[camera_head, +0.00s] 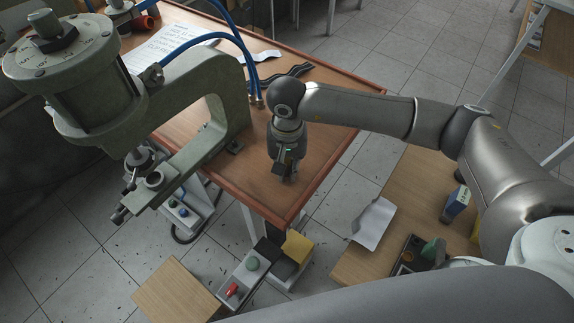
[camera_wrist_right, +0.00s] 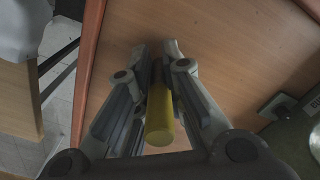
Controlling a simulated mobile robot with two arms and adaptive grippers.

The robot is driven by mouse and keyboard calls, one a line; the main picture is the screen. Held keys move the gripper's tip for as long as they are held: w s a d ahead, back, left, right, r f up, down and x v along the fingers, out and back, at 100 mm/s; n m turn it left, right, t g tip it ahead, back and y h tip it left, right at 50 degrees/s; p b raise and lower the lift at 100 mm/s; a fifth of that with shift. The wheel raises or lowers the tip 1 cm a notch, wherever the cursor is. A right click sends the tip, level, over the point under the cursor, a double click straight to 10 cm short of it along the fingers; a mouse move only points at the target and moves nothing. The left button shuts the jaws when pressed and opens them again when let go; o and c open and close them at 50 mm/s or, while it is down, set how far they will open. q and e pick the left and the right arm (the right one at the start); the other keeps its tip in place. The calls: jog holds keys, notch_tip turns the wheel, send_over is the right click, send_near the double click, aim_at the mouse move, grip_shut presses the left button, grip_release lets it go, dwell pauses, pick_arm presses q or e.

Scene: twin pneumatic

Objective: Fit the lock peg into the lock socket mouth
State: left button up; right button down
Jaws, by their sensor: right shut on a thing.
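My right gripper (camera_head: 287,170) points down above the wooden table top, near its front right corner. In the right wrist view the gripper (camera_wrist_right: 157,52) is shut on a yellow cylinder, the lock peg (camera_wrist_right: 160,117). The near end of the peg faces the camera, and its far part narrows to a dark section between the fingertips. In the head view the peg is mostly hidden by the fingers. I cannot make out the lock socket mouth for certain in either view. My left gripper is not in view.
A green pneumatic press (camera_head: 215,75) stands on the table's (camera_head: 325,130) left side, with blue hoses behind it. A lower wooden surface (camera_head: 390,205) holds paper and small items at right.

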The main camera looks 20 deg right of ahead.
jog(key=c, duration=1.5)
grip_release()
jog(key=shift+f, duration=0.1)
